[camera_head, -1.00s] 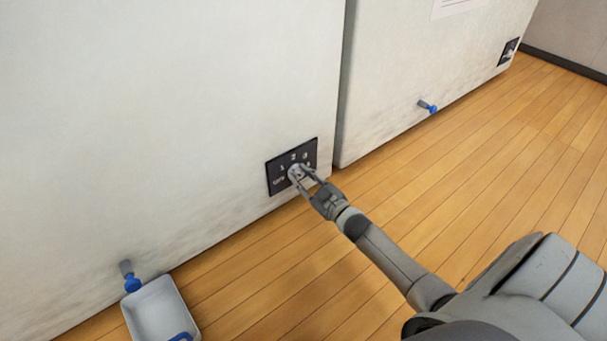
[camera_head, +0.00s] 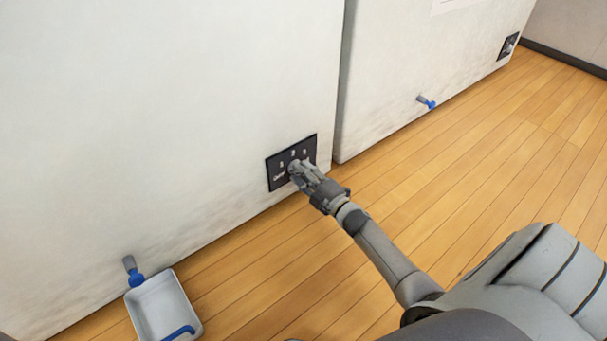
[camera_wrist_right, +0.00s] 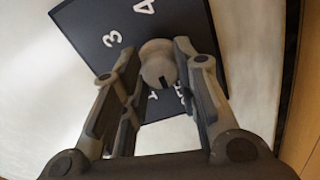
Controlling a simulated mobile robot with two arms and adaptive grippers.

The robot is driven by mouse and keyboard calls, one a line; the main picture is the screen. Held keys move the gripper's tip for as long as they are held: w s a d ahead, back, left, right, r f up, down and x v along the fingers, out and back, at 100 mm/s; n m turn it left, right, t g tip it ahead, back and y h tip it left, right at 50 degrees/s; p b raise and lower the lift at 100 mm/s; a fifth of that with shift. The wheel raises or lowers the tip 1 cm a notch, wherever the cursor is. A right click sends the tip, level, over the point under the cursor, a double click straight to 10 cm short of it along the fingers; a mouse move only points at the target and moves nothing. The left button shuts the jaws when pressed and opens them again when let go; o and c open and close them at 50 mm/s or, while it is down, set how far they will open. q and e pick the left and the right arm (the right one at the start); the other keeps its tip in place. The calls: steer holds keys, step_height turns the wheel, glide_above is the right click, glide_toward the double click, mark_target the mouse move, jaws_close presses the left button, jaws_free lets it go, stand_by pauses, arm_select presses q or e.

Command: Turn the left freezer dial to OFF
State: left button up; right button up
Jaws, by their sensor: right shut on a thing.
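The left freezer (camera_head: 170,110) has a dark dial panel (camera_head: 275,178) low near its right edge, with numbers and lettering at its left end. My right gripper (camera_head: 297,171) is at this panel and covers most of the dial. In the right wrist view the round grey dial knob (camera_wrist_right: 157,62) sits between the two fingers of my right gripper (camera_wrist_right: 160,75), which are shut on it. A dark mark shows on the knob's lower side in that view. The numbers 3 and 4 show above the knob; other markings are partly hidden. My left gripper is not in view.
A second freezer (camera_head: 430,60) stands to the right, with its own panel (camera_head: 508,46) and a blue drain tap (camera_head: 427,102). A grey tray (camera_head: 142,315) lies below the left freezer's blue tap (camera_head: 134,278). The wooden floor (camera_head: 480,180) is otherwise clear.

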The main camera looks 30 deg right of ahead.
steer(key=shift+n, duration=1.1)
steer(key=o, duration=1)
steer(key=s, duration=0.8)
steer(key=s+d, duration=0.1)
steer(key=s, duration=0.3)
